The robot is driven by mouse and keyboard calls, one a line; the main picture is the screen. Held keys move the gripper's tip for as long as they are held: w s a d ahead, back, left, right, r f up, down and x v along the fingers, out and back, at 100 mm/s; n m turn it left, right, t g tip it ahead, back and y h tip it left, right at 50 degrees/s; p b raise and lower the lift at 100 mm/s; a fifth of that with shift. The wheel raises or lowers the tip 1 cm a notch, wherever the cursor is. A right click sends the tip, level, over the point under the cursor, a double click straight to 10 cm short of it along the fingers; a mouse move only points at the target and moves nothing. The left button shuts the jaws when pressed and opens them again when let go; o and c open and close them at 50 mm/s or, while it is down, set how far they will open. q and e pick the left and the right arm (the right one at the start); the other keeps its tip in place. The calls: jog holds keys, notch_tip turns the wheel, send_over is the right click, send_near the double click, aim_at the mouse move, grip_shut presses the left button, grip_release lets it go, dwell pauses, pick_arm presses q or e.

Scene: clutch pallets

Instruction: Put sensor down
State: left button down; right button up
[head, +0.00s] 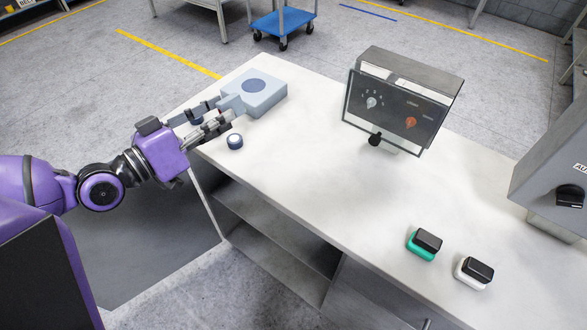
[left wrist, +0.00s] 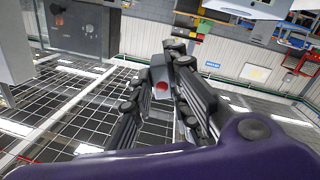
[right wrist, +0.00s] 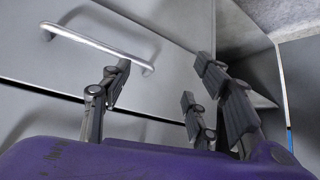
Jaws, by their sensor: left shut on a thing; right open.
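My left gripper (head: 220,117) reaches in from the left over the table's far left corner. In the left wrist view, its fingers (left wrist: 178,72) are closed on a small grey sensor (left wrist: 160,76) with a red spot. In the head view, a light grey block, likely this sensor (head: 232,104), shows at the fingertips. It overlaps a grey-blue box (head: 268,100) with a round blue disc on top; I cannot tell whether they touch. My right gripper is out of the head view; in the right wrist view, its spread fingers (right wrist: 160,75) are empty.
A small round dark-blue and white piece (head: 235,141) stands near the left gripper on the white table (head: 300,180). A knobbed panel (head: 395,105) stands at the back. Green (head: 422,249) and white (head: 470,278) black-topped blocks sit front right. The table's middle is clear.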

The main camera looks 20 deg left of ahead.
aim_at(230, 96)
pick_arm(q)
jog(key=w+m+h, duration=0.1)
jog(key=m, duration=0.1)
jog(key=w+r+m+g+h, duration=0.1)
jog(key=m, duration=0.1)
jog(key=w+a+r+m+g+h+b, duration=0.1)
jog(key=m, duration=0.1)
jog(key=shift+w, duration=0.1)
jog(key=s+d+m+p, duration=0.1)
jog(key=s+d+p, duration=0.2)
jog(key=s+d, duration=1.3)
jog(key=shift+d+r+g+h+p, duration=0.3)
jog(key=shift+d+r+h, duration=0.15)
jog(key=shift+d, duration=0.25)
pick_arm(e)
jog(key=r, duration=0.1)
jog(key=w+a+r, duration=0.1)
jog(key=shift+w+r, duration=0.2)
jog(key=shift+r, duration=0.1)
pick_arm(q)
jog(key=shift+f, duration=0.2)
